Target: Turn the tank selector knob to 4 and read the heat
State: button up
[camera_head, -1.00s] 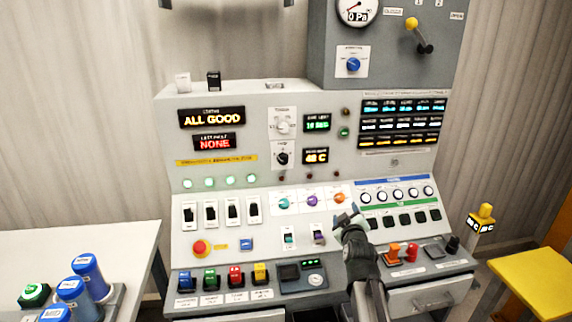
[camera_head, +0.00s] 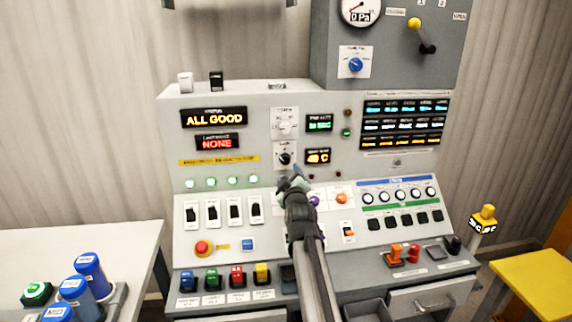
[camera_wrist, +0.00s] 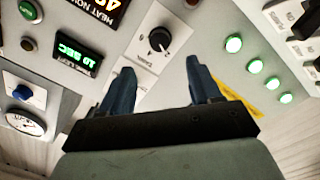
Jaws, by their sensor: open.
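The black selector knob (camera_head: 285,158) sits on a small white plate on the upright panel. It also shows in the wrist view (camera_wrist: 159,39), just beyond the fingertips; its setting is too small to read. The orange heat display (camera_head: 318,156) is right of the knob and shows a number starting with 4; its second digit is unclear. Part of it shows in the wrist view (camera_wrist: 91,8). My gripper (camera_head: 296,175) is open and empty, just below the knob in the head view. In the wrist view the fingers (camera_wrist: 160,70) are spread, with no contact visible.
A white knob (camera_head: 285,126) is just above the selector, and a green time display (camera_head: 319,123) is beside it. Purple (camera_head: 314,199) and orange (camera_head: 341,199) knobs stand close to my wrist. Rocker switches (camera_head: 235,212) line the left. My arm hides part of the lower console.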

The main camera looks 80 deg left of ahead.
aim_at(286, 161)
jog(key=a, duration=0.9)
jog(key=shift+w+a, duration=0.2)
jog(key=shift+a, duration=0.15)
jog(key=c, duration=1)
